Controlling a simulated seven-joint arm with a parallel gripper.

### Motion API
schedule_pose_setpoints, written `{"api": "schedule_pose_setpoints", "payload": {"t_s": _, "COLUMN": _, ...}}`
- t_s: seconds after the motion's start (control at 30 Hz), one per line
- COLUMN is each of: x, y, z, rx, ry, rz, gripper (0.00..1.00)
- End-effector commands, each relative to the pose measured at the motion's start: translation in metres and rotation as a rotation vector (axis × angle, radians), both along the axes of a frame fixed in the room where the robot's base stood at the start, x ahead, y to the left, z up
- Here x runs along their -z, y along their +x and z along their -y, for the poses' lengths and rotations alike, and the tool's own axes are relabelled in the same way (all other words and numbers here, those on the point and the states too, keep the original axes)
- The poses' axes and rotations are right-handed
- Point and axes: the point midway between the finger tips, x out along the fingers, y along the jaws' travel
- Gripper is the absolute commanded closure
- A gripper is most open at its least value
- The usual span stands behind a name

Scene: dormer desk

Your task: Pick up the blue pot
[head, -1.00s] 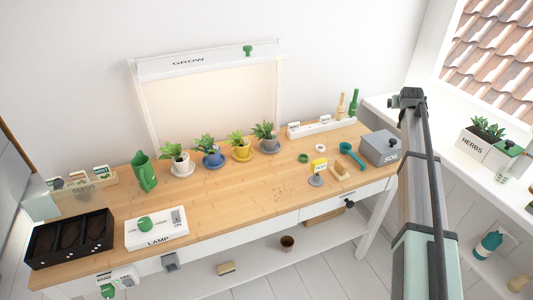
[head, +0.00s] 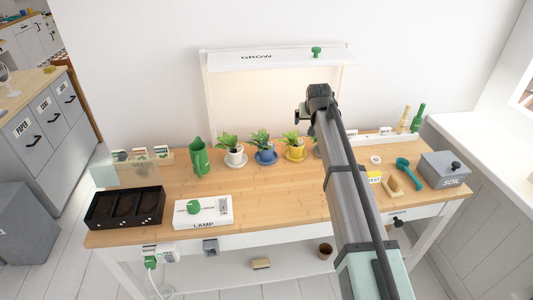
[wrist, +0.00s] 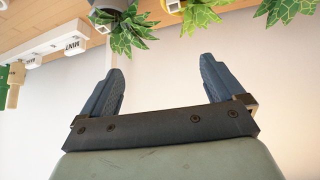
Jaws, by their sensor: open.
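The blue pot (head: 265,157) stands on a blue saucer on the desk, with a leafy green plant in it. It is between a white pot (head: 235,157) on its left and a yellow pot (head: 295,152) on its right. My gripper (wrist: 161,65) is open, with nothing between its fingers. In the head view my arm's end is up and to the right of the blue pot, apart from it. In the wrist view, a spiky plant (wrist: 278,10) at the top right is probably the blue pot's; its pot is out of frame.
A grey pot (wrist: 114,4) beside the yellow one is mostly behind my arm in the head view. The GROW lamp frame (head: 278,58) stands behind the row. A green watering can (head: 198,158) is at left. The desk in front of the pots (head: 270,180) is clear.

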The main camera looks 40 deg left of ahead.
Motion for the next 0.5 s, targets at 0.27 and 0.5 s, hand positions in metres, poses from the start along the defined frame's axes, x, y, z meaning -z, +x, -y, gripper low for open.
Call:
{"api": "schedule_pose_setpoints", "payload": {"t_s": 0.27, "x": 0.016, "y": -0.104, "z": -0.076, "rx": -0.123, "ry": -0.041, "rz": -0.103, "gripper": 0.05}}
{"api": "schedule_pose_setpoints", "payload": {"t_s": 0.5, "x": 0.021, "y": -0.131, "z": -0.094, "rx": -0.154, "ry": -0.055, "rz": -0.132, "gripper": 0.05}}
